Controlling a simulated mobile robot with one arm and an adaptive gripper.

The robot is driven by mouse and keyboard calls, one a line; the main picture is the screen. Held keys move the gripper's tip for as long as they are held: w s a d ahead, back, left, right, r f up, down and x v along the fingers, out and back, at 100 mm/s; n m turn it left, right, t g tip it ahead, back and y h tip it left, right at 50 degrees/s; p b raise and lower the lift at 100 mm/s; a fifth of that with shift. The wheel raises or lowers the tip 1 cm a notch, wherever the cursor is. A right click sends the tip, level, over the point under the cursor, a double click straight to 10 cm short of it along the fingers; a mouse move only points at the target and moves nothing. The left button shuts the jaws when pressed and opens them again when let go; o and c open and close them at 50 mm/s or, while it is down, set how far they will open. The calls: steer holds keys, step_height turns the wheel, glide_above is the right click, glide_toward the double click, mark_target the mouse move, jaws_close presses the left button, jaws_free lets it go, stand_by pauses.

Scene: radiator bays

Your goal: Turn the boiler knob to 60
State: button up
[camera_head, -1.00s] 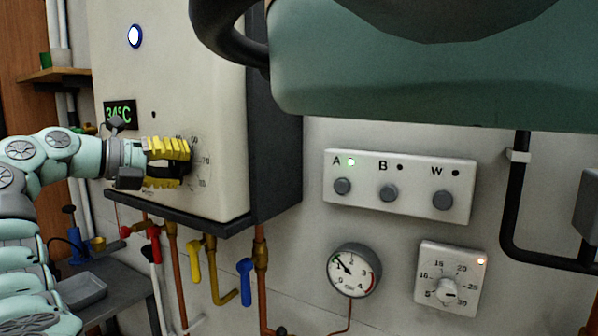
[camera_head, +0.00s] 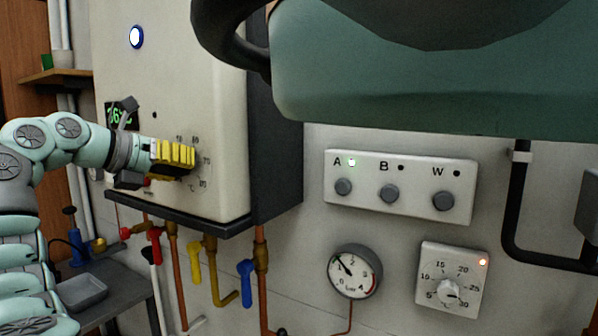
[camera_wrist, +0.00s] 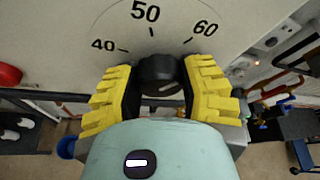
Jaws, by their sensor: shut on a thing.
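The boiler (camera_head: 190,75) is a cream wall box with a printed dial on its lower front. In the wrist view, its dark round knob (camera_wrist: 160,70) sits between the two yellow fingers of my gripper (camera_wrist: 162,90), which is shut on it. The dial marks 40, 50 and 60 show above the knob. A pale mark shows on the knob's near face, but I cannot tell which number it indicates. In the head view, my gripper (camera_head: 174,158) covers most of the knob. The green digital display (camera_head: 120,112) is partly hidden by my wrist and seems to read 36°C.
Pipes with red, yellow and blue valve handles (camera_head: 246,282) hang below the boiler. To the right are an A/B/W button panel (camera_head: 400,186), a pressure gauge (camera_head: 354,270) and a small dial box (camera_head: 450,280). A green tank (camera_head: 420,90) overhangs at the upper right.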

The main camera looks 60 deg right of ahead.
steer(key=shift+d+f, duration=0.1)
steer(key=o, duration=1.2)
steer(key=v, duration=1.2)
